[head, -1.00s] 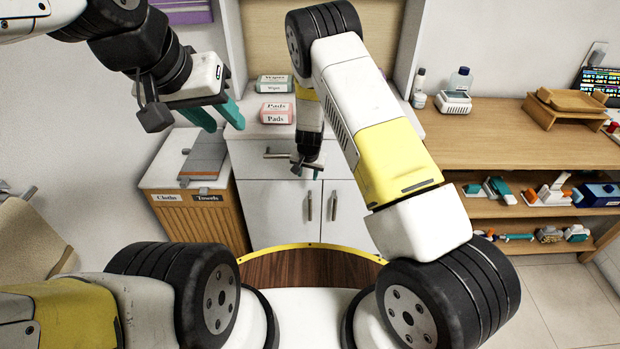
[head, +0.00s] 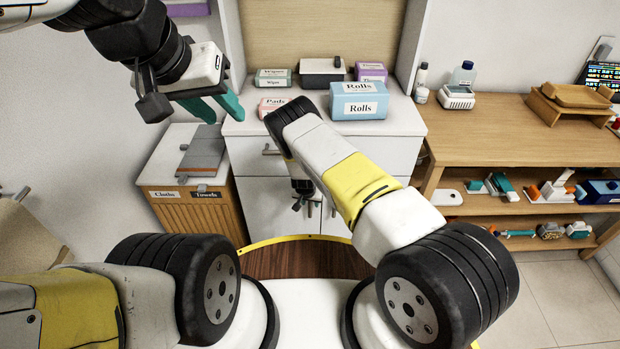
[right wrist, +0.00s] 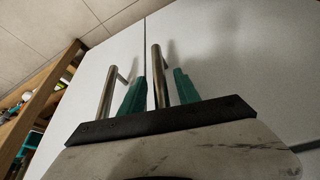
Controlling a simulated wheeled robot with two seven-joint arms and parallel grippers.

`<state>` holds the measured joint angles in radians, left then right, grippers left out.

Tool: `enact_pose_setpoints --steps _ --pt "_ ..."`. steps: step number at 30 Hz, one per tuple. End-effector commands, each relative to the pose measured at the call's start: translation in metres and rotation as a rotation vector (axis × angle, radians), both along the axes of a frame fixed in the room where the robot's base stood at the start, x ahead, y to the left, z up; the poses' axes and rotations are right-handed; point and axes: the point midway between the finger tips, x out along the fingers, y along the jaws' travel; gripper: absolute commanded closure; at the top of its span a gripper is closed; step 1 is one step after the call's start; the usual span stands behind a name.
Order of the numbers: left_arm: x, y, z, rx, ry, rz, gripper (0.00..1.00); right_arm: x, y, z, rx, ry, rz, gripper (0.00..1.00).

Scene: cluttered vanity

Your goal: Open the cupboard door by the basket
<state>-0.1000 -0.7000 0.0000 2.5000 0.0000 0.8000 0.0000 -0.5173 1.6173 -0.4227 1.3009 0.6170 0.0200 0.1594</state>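The white cupboard (head: 262,208) has two doors with upright bar handles, below a drawer. The left door, beside the slatted basket (head: 195,218), looks shut. In the right wrist view its metal handle (right wrist: 158,75) stands between the two teal fingers of my right gripper (right wrist: 160,92). The fingers are apart, with a gap on each side of the bar; I cannot tell whether they touch it. In the head view my right gripper (head: 302,195) is in front of the doors, its fingers mostly hidden. My left gripper (head: 217,108) is open and empty, raised above the basket.
The other door's handle (right wrist: 107,92) is close beside the fingers. A drawer handle (head: 270,150) is above the doors. Boxes, including a blue Rolls box (head: 359,108), stand on the counter. A wooden shelf unit (head: 520,140) stands at the right.

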Motion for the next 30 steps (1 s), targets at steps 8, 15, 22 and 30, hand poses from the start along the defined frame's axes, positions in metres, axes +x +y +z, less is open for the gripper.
enact_pose_setpoints --steps 8,15,22,30 --pt "0.0000 0.0000 0.0000 0.000 0.000 0.000 0.64 0.0020 -0.0007 -0.0046 0.000 0.000 0.000 0.61" --pt "0.0000 0.0000 0.0000 0.000 0.000 0.000 0.64 0.0019 -0.0006 -0.0044 0.000 0.000 0.000 0.95" --pt "0.0000 0.0000 0.0000 0.000 0.000 0.000 0.64 0.0020 -0.0007 -0.0042 0.000 0.000 0.000 1.00" --pt "0.0000 0.0000 0.0000 0.000 0.000 0.000 0.64 0.0020 -0.0008 -0.0041 0.000 0.000 0.001 1.00"
